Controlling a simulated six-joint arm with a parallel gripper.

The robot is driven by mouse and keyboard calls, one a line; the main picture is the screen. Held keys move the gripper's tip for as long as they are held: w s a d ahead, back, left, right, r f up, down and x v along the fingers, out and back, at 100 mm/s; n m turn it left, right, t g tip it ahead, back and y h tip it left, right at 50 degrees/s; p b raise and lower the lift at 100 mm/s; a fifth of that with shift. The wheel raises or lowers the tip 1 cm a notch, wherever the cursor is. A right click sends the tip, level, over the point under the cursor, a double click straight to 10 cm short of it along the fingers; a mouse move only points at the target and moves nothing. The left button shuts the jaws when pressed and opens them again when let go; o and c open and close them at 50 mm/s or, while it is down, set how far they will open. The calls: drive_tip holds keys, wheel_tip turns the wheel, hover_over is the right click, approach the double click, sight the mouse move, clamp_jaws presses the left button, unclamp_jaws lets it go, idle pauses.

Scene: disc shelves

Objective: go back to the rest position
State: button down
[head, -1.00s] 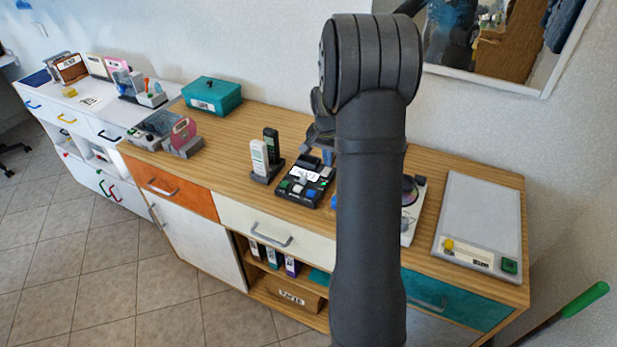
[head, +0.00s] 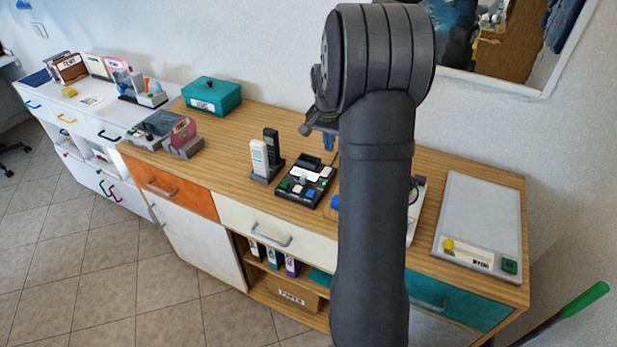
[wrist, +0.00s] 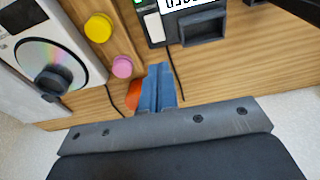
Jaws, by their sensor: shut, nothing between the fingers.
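My gripper (wrist: 157,88) shows in the wrist view with its blue fingers pressed together and nothing between them. In the head view the gripper (head: 328,140) is partly hidden behind my dark arm, above the wooden counter (head: 228,150). It hangs behind and above a black device with coloured buttons (head: 304,184) and is apart from it. In the wrist view the edge of a dark device with a label (wrist: 203,27) lies beyond the fingers, and a disc player (wrist: 47,65) is at the left.
Two handsets (head: 262,160) stand in a cradle left of the black device. A teal box (head: 212,96) sits at the back left. A grey-white panel (head: 480,215) lies at the right end. The wall is close behind the counter. Bare wood lies between teal box and handsets.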

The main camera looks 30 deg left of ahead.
wheel_tip(320, 180, down, 7)
drive_tip(key=shift+f, duration=0.1)
idle(0.5)
drive_tip(key=shift+r, duration=0.2)
drive_tip(key=shift+r, duration=4.15)
drive_tip(key=s+a+r+g, duration=0.1)
drive_tip(key=s+a+r, duration=0.3)
drive_tip(key=a, duration=0.1)
drive_tip(key=shift+a+r+g, duration=0.2)
drive_tip(key=shift+a+g, duration=0.1)
drive_tip(key=shift+g, duration=0.1)
